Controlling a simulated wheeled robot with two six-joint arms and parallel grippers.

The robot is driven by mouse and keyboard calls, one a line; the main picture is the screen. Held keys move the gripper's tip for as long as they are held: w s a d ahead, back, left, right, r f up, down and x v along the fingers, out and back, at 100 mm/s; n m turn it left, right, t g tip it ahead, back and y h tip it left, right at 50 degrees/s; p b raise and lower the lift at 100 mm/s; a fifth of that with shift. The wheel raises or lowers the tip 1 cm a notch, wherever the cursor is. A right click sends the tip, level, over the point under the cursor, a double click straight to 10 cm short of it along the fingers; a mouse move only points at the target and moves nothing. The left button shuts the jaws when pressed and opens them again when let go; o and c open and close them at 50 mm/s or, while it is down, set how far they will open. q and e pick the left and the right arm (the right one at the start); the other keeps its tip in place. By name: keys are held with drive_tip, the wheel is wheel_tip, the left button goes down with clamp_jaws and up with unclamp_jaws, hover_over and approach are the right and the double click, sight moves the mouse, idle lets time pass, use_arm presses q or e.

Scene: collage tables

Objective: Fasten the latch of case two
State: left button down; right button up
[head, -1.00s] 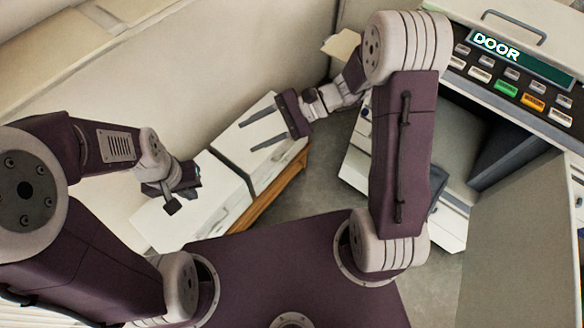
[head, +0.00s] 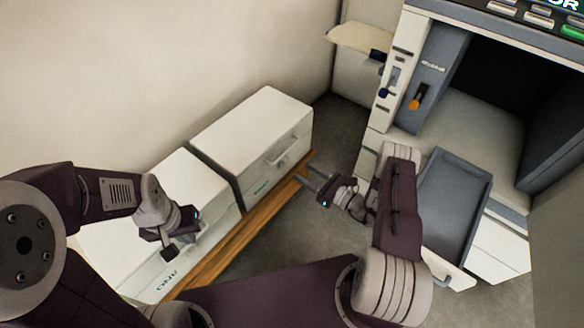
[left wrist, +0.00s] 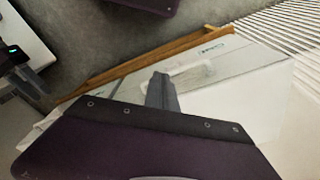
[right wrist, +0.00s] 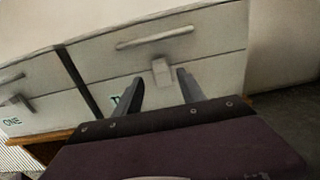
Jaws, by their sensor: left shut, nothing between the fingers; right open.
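Case two (head: 258,135) is the farther white box in the head view, its lid down. In the right wrist view its front (right wrist: 215,65) shows a lid seam, a bar handle (right wrist: 150,39) and a pale latch tab (right wrist: 161,73) at the seam. I cannot tell whether the latch is fastened. My right gripper (head: 307,173) is open, pointing at that front. Its fingers (right wrist: 162,90) lie either side of the latch in the picture, apparently short of it. The label is partly hidden by a finger. My left gripper (head: 168,248) is shut and empty near case one (head: 200,185).
Both cases sit on a wooden shelf (head: 240,235) against the wall. Case one's label and front (right wrist: 25,105) show at left in the right wrist view. A grey cabinet with an open bay and a grey tray (head: 452,190) stands at right. Floor (head: 300,225) lies between.

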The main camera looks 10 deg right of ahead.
sight(289, 162)
drive_tip(key=b+x, duration=0.2)
drive_tip(key=x, duration=0.3)
drive_tip(key=shift+a+f, duration=0.1)
drive_tip(key=shift+f, duration=0.1)
drive_tip(key=shift+w+a+r, duration=0.1)
drive_tip(key=shift+w+a, duration=0.3)
drive_tip(key=shift+w, duration=0.1)
clamp_jaws()
drive_tip(key=p, duration=0.2)
drive_tip(key=r+g+p, duration=0.1)
drive_tip(key=shift+w+a+r+h+p, duration=0.2)
drive_tip(key=shift+w+r+h+p, duration=0.1)
drive_tip(key=shift+p, duration=0.1)
drive_tip(key=shift+w+f, duration=0.1)
drive_tip(key=shift+f, duration=0.3)
unclamp_jaws()
drive_tip(key=shift+a+g, duration=0.1)
drive_tip(key=shift+g, duration=0.2)
